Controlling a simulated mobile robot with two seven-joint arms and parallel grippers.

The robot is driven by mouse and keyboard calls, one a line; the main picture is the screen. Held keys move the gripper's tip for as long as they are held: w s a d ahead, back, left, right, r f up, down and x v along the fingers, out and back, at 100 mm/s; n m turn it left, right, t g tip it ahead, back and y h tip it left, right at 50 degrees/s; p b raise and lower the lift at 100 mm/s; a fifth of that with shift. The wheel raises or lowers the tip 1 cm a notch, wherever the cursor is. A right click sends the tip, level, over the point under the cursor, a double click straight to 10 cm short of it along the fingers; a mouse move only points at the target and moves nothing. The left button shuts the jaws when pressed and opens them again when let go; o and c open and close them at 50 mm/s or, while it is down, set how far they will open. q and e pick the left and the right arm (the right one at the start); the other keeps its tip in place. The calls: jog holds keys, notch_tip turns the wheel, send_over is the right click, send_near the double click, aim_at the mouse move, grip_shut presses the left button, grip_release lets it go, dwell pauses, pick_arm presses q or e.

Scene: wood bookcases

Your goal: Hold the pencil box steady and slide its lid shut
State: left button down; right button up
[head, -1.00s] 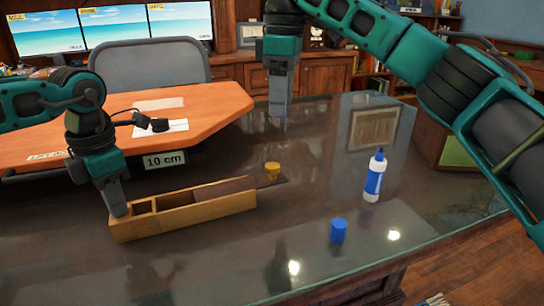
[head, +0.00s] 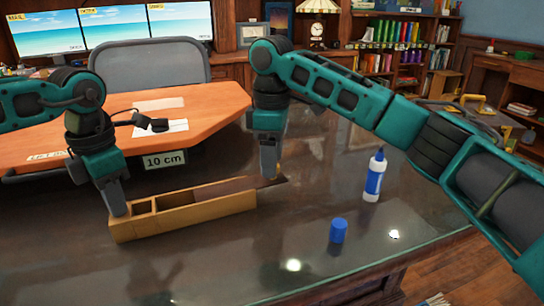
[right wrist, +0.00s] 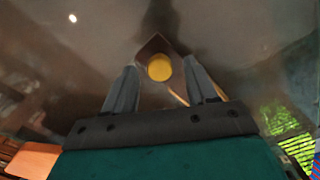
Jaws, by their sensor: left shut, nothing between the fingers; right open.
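The pencil box (head: 190,217) is a long yellow wooden box on the dark glossy desk. Its left compartments are uncovered. Its dark brown lid (head: 228,188) sticks out past the right end. My left gripper (head: 118,207) is shut and empty, pointing down at the box's left end; whether it touches the wall or floor I cannot tell. My right gripper (head: 269,172) is open, pointing down over the lid's outer end. In the right wrist view the yellow knob (right wrist: 159,67) on the lid (right wrist: 154,44) shows between its spread fingers; in the head view the gripper hides the knob.
A white and blue glue bottle (head: 375,176) stands right of the box, with a blue cylinder (head: 338,231) nearer the front. A "10 cm" sign (head: 165,160) is behind the box. The desk between box and bottle is clear.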

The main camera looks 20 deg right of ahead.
jog(key=shift+f, duration=0.2)
jog(key=shift+c, duration=0.2)
grip_shut()
dwell(0.4)
